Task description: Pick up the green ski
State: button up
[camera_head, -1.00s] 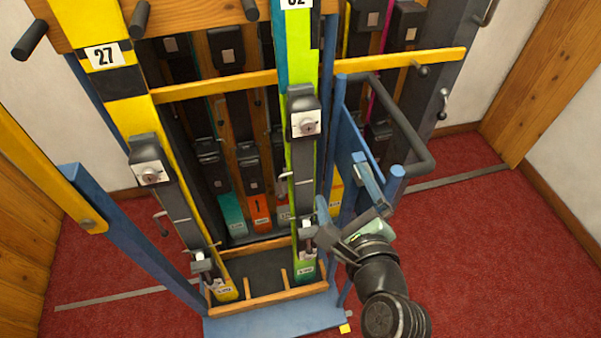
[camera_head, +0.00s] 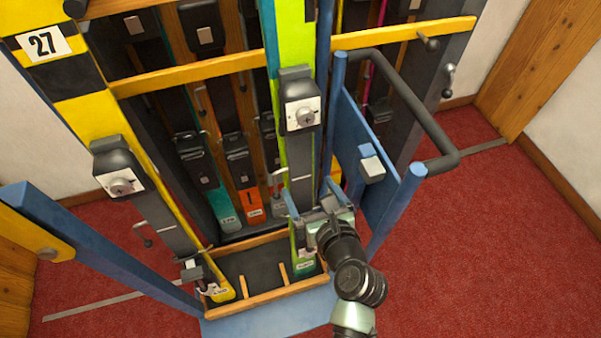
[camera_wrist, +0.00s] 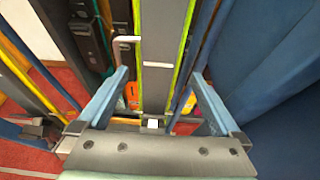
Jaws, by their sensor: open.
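The green ski (camera_head: 295,35) stands upright, slightly leaning, in the front of the rack. It has lime and teal edges, a grey middle and a binding (camera_head: 300,108). Its tail rests in the wooden tray (camera_head: 262,311). My gripper (camera_head: 308,194) is open at the ski's lower part, below the binding, with one blue finger on each side. In the wrist view the ski (camera_wrist: 163,55) runs between the two spread fingers (camera_wrist: 160,78), with gaps visible at both sides. My wrist hides part of the tail.
A yellow and black ski numbered 27 (camera_head: 85,110) stands to the left. A yellow crossbar (camera_head: 200,75) passes across the rack. A blue side panel with a dark rail (camera_head: 425,120) is close on the right. More skis stand behind. Red carpet on the right is clear.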

aim_at(302, 179)
jog(key=b+x, duration=0.1)
jog(key=x, duration=0.4)
jog(key=shift+s+a+f+b, duration=0.1)
jog(key=shift+s+f+b, duration=0.1)
jog(key=shift+f+b, duration=0.15)
jog(key=shift+w+a+f, duration=0.1)
jog(key=shift+w+a, duration=0.05)
jog(key=shift+w, duration=0.3)
grip_shut()
jog(key=shift+w+r, duration=0.1)
jog(key=shift+r, duration=0.2)
